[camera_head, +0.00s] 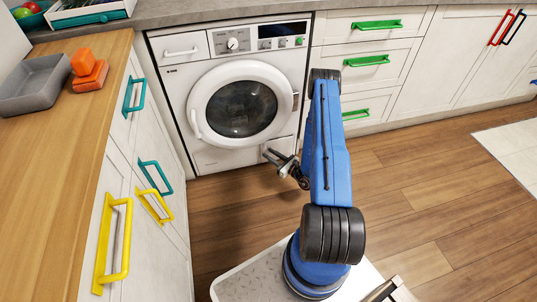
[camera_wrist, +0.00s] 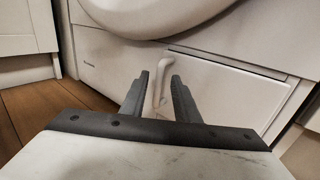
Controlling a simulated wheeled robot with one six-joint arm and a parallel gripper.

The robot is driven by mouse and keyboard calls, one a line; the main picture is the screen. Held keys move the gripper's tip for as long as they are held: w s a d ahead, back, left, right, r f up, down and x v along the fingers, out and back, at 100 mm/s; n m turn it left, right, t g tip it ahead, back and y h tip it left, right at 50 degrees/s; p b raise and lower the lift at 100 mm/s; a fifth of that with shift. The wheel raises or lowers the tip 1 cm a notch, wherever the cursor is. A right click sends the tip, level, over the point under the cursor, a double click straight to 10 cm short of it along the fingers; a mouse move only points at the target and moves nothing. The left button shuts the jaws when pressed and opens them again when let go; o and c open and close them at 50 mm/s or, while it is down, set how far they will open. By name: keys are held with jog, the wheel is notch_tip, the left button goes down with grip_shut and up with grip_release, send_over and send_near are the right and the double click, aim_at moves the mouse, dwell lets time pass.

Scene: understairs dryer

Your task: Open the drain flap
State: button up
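The white washing machine (camera_head: 238,105) stands under the counter, its round door shut. The drain flap (camera_wrist: 228,82) is at the lower right of the machine's front, with a dark line along its top edge; I cannot tell if it stands slightly open. Its pale curved handle (camera_wrist: 163,82) is near the flap's left side. My gripper (camera_head: 270,154) is low in front of the flap. In the wrist view my gripper (camera_wrist: 159,80) is open, with the handle showing between its two dark fingers; contact is not visible. In the head view the gripper and arm hide part of the flap.
The round door's rim (camera_wrist: 155,14) bulges out just above the flap. Cabinets with teal and yellow handles (camera_head: 115,245) stand on the left, drawers with green handles (camera_head: 367,60) on the right. The wooden floor (camera_head: 410,185) is clear to the right of my arm.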

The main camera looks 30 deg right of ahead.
jog(key=shift+w+a, duration=0.25)
jog(key=shift+w, duration=0.4)
jog(key=shift+c, duration=0.3)
grip_shut()
jog(key=shift+s, duration=0.1)
